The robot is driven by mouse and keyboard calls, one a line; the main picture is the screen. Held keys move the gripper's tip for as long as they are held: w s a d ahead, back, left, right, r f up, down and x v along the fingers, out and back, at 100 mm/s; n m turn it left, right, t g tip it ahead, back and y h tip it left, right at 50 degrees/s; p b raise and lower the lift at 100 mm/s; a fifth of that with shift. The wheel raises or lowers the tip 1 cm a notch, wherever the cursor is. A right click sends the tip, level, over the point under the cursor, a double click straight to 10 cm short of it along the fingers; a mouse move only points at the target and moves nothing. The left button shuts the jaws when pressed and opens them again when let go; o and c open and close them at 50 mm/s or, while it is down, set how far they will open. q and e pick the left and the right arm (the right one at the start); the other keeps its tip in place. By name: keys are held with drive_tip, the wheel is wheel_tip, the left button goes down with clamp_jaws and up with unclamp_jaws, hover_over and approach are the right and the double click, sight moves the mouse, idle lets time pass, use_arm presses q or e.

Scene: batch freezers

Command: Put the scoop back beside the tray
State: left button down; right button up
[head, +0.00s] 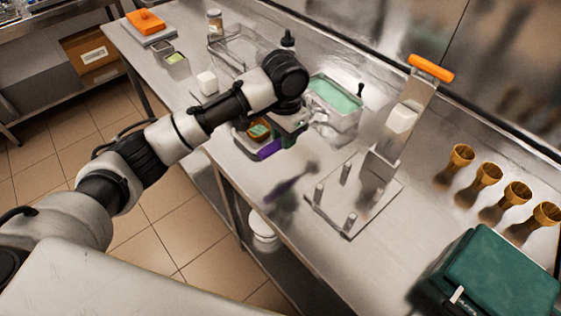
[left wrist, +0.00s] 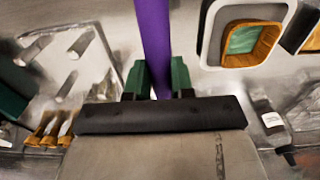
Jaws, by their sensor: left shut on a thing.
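My left gripper (head: 288,138) is over the steel counter, shut on the purple handle of the scoop (head: 268,149). In the left wrist view, the purple scoop handle (left wrist: 154,40) runs up from between the green fingers (left wrist: 158,80); the scoop's head is hidden or out of frame. A small tray (head: 239,134) holding an orange cup with green contents (head: 258,130) is just left of the gripper, partly covered by it. The tray also shows at the upper right of the left wrist view (left wrist: 208,45). My right gripper is not in view.
A clear tub with green contents (head: 336,94) stands behind the gripper. A pegged base plate (head: 345,225) with an upright orange-handled tool (head: 430,68) is to the right. Several cones (head: 486,173) and a green box (head: 500,265) are farther right. A dark blurred patch marks the counter between.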

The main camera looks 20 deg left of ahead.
sight(283, 167)
use_arm(q)
wheel_tip(283, 167, down, 9)
drive_tip(key=shift+r+p, duration=0.2)
drive_tip(key=shift+p, duration=0.4)
drive_tip(key=shift+f, duration=0.15)
drive_tip(key=c, duration=1)
unclamp_jaws()
drive_tip(key=shift+o, duration=0.2)
wheel_tip(283, 167, up, 12)
drive_tip(key=shift+r+b, duration=0.2)
drive_tip(key=shift+b, duration=0.45)
